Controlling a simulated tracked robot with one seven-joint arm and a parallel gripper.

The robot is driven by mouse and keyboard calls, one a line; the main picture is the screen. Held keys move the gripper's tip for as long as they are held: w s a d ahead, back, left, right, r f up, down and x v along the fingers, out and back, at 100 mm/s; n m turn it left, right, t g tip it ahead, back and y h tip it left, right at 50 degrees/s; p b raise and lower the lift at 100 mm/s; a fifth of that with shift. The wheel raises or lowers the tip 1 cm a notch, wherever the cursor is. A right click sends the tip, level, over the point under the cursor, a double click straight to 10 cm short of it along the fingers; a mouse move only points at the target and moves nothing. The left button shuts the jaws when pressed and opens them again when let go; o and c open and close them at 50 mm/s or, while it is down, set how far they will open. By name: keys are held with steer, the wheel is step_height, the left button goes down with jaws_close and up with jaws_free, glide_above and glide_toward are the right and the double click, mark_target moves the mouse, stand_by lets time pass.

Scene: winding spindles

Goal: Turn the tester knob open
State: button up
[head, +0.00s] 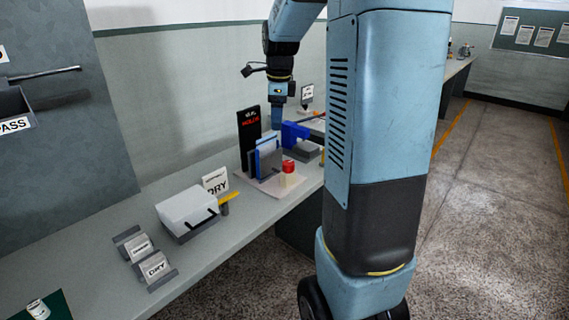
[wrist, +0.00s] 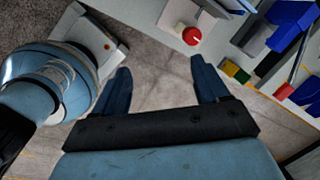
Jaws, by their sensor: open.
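The red tester knob (head: 288,167) sits at the front right of the tester's pale base plate (head: 268,188). In the wrist view the red knob (wrist: 191,36) has a pale round mount and lies beyond the fingertips. A black tower (head: 248,130) with red display characters stands at the back of the plate. My gripper (wrist: 158,68) is open and empty, its two dark blue fingers wide apart and clear of the knob. In the head view my gripper (head: 277,117) points down behind the knob, its lower end partly hidden by blue parts.
Blue and grey upright blocks (head: 265,158) stand close behind the knob. A blue bracket (head: 294,132) is beside them. A white box (head: 187,211), a yellow-handled item (head: 228,199) and card holders (head: 155,269) lie along the bench to the left. Bare bench (head: 215,249) shows near its front edge.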

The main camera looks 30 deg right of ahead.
mark_target(288, 162)
steer(key=w+d+f+m+g, duration=0.2)
steer(key=w+d+f+m, duration=0.6)
steer(key=f+m, duration=0.15)
steer(key=f, duration=1.3)
steer(key=shift+d+f, duration=0.15)
steer(key=shift+d, duration=0.05)
steer(key=shift+c, duration=0.4)
steer(key=c, duration=1)
